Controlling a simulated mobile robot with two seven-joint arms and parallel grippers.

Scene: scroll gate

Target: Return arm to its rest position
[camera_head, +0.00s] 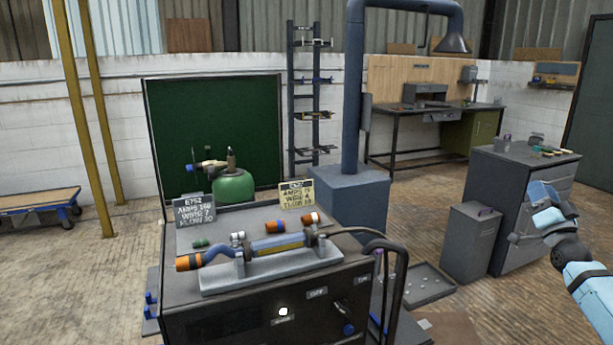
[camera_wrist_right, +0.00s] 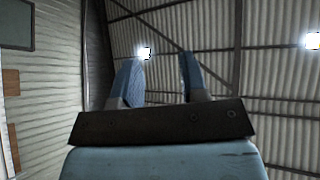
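My right gripper (camera_head: 545,197) is raised at the right side of the head view, in front of the grey cabinet, with its light blue arm coming in from the lower right. In the right wrist view the right gripper (camera_wrist_right: 160,80) points up toward the roof. Its two blue fingers stand apart with nothing between them. My left gripper and left arm do not show in either view.
A dark welding machine (camera_head: 270,300) stands close in front, with a torch in a grey holder (camera_head: 272,272) and two label cards on top. A grey bin (camera_head: 470,243) and cabinet (camera_head: 510,215) stand at the right. A blue extraction column (camera_head: 354,100) rises behind.

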